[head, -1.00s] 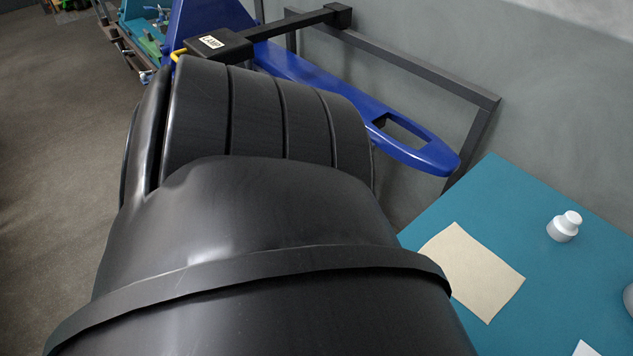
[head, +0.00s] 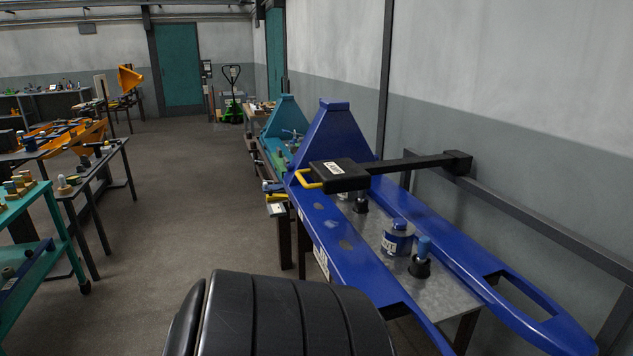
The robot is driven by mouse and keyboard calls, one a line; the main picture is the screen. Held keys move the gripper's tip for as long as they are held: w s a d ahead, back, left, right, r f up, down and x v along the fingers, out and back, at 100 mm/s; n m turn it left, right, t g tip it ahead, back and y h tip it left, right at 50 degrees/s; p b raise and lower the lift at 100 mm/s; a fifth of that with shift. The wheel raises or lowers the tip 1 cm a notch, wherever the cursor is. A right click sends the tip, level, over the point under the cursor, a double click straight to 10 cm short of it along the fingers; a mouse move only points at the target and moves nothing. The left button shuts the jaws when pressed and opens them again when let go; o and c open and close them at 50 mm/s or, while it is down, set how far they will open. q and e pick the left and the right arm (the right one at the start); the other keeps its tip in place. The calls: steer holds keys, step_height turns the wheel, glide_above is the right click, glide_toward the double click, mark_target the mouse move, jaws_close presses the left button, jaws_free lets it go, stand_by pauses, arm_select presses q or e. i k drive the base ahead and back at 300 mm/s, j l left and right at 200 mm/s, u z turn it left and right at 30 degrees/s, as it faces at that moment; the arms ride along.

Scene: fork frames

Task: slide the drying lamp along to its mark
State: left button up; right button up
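The drying lamp (head: 340,176) is a flat black box with a white label. It has a yellow handle (head: 307,179) on its left side. A black arm joins it to a slider block (head: 457,162) on the dark rail (head: 520,211) along the wall. The lamp hangs over the blue fork frame (head: 330,132), near its upright end. Grey patches (head: 345,244) show on the near fork; I cannot tell whether one is the mark. Neither gripper is in view; one black arm part of mine fills the bottom centre, apart from the lamp in the picture.
A blue-labelled pot (head: 397,237) and a blue-topped black tool (head: 421,258) stand on the grey plate (head: 375,228) between the forks. A teal frame (head: 284,122) stands behind. Benches line the left side, including a teal one (head: 38,270). The floor (head: 190,200) between is clear.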

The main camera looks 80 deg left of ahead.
mark_target(335, 176)
steer(key=i+u, duration=0.2)
steer(key=u, duration=2.6)
